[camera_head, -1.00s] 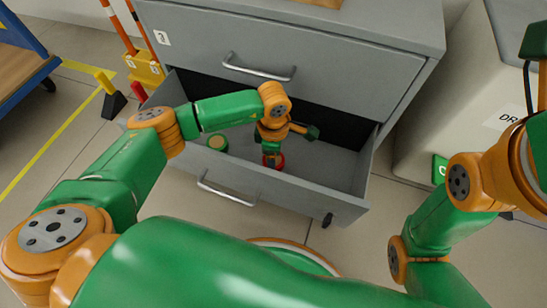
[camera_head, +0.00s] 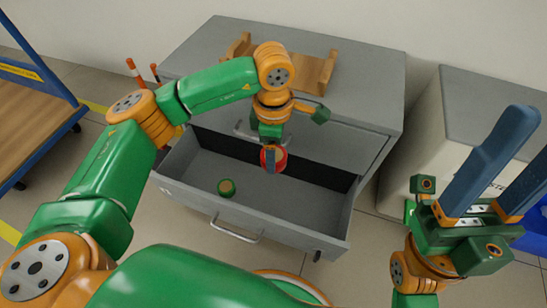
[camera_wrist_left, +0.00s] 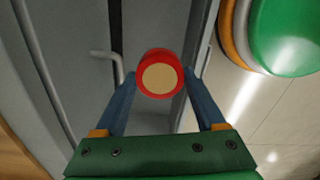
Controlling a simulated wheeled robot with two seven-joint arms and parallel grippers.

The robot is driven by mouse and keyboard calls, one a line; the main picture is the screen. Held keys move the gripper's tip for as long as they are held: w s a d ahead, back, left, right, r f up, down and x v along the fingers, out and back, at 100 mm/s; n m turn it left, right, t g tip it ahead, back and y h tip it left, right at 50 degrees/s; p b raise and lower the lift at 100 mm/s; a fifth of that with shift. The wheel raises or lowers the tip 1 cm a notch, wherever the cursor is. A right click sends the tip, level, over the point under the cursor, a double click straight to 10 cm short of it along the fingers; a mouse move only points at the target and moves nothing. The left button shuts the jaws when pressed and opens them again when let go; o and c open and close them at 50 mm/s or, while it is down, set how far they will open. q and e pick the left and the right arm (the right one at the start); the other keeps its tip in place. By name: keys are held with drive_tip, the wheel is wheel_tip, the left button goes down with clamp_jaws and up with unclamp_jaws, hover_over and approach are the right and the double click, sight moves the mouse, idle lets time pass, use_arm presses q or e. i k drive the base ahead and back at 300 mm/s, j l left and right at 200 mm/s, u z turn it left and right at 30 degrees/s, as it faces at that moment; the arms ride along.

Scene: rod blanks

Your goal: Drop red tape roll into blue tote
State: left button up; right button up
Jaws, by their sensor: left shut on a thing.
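My left gripper (camera_head: 271,160) is shut on the red tape roll (camera_head: 281,156) and holds it above the open drawer. In the left wrist view the red roll (camera_wrist_left: 160,58), with a tan core facing the camera, sits between the two blue fingers of my left gripper (camera_wrist_left: 160,80). A blue surface (camera_head: 532,235) at the right edge, partly hidden behind my right gripper (camera_head: 530,142), looks like the blue tote; its inside is not visible. My right gripper is empty, with its two blue fingers apart and pointing up.
A wooden rack (camera_head: 326,75) stands on the cabinet top (camera_head: 375,85). A grey-topped bin (camera_head: 470,95) stands to the right. A blue-framed cart (camera_head: 40,115) is at the left.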

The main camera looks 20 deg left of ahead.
sight(534, 219)
drive_tip(key=z, duration=1.75)
